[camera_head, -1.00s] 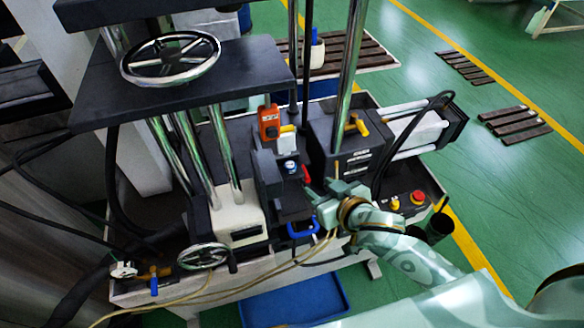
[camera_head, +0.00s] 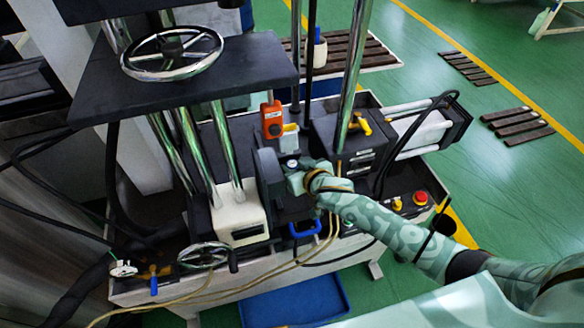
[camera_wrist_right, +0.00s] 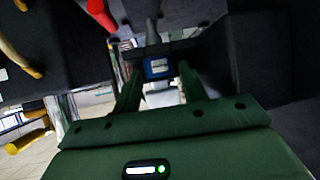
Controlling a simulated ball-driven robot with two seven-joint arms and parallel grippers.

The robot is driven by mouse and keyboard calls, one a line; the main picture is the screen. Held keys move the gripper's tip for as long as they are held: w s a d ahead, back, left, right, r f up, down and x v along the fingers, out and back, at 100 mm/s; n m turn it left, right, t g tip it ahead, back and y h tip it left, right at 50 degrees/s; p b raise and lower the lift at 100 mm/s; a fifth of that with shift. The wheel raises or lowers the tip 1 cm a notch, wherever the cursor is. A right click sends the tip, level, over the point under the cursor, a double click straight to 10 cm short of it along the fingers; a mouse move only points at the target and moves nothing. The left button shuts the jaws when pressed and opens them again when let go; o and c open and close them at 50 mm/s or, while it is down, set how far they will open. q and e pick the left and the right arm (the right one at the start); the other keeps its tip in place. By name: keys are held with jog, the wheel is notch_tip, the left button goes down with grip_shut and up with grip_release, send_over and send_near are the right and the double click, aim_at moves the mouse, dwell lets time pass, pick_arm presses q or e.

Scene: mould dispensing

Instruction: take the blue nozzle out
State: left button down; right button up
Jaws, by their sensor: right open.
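The blue nozzle (camera_wrist_right: 158,68) shows in the right wrist view as a small blue block with a pale mark, below a grey cylindrical stem. My right gripper (camera_wrist_right: 158,84) is open, with one green finger on each side of the blue nozzle. I cannot tell whether the fingers touch it. In the head view my right gripper (camera_head: 293,178) reaches into the middle of the machine and largely hides the nozzle. My left gripper is not in view.
A red handle (camera_wrist_right: 101,15) is close by at the upper left of the wrist view. An orange box (camera_head: 271,120) stands behind the gripper. A blue handle (camera_head: 304,229) is below it, and hoses run under my arm. A blue tray (camera_head: 295,301) lies on the floor.

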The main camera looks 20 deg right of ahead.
jog(key=shift+s, duration=0.15)
jog(key=c, duration=0.7)
jog(key=shift+r, duration=0.1)
jog(key=shift+c, duration=0.2)
